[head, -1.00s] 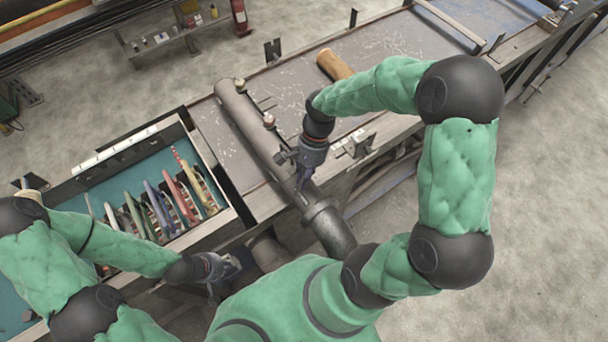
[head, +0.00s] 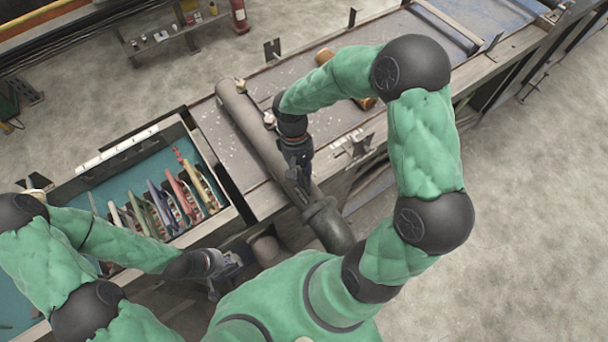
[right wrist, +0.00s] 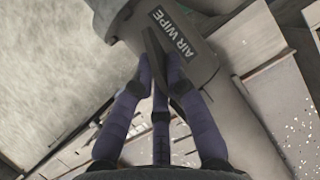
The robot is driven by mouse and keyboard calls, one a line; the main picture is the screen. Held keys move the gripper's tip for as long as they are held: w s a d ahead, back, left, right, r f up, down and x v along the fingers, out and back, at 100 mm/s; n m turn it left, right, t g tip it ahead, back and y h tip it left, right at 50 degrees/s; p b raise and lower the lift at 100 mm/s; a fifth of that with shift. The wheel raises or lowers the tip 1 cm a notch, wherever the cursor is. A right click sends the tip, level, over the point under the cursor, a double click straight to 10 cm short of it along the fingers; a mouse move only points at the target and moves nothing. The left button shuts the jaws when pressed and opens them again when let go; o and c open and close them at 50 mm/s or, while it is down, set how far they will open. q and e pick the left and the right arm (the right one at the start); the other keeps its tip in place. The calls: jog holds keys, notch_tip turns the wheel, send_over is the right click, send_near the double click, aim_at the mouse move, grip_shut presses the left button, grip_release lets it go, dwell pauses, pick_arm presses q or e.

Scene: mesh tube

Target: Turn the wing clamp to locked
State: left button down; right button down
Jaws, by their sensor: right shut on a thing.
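My right gripper (head: 302,192) is over the near part of a grey pipe (head: 258,135) in the head view. In the right wrist view its purple fingers (right wrist: 160,82) close on a narrow dark bar, the wing clamp (right wrist: 154,46), beside a black "AIR WIPE" label (right wrist: 174,36) on the pipe. The fingers and the wrist hide much of the clamp, and I cannot read a locked mark. My left gripper (head: 226,282) is low beside the drawer, away from the pipe; its fingers are too small and dark to judge.
An open drawer (head: 240,221) of coloured-handled tools lies left of the pipe. A bench (head: 385,60) extends to the upper right, with a wooden cylinder (head: 325,55) partly behind my right arm. Bare floor (head: 530,220) is at the right.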

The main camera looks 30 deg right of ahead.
jog(key=shift+w+n+h, duration=0.1)
jog(key=shift+n+h, duration=0.4)
jog(key=shift+n, duration=0.6)
jog(key=c, duration=1.2)
grip_release()
jog(key=shift+c, duration=0.2)
jog(key=shift+r, duration=0.1)
jog(key=v, duration=1.2)
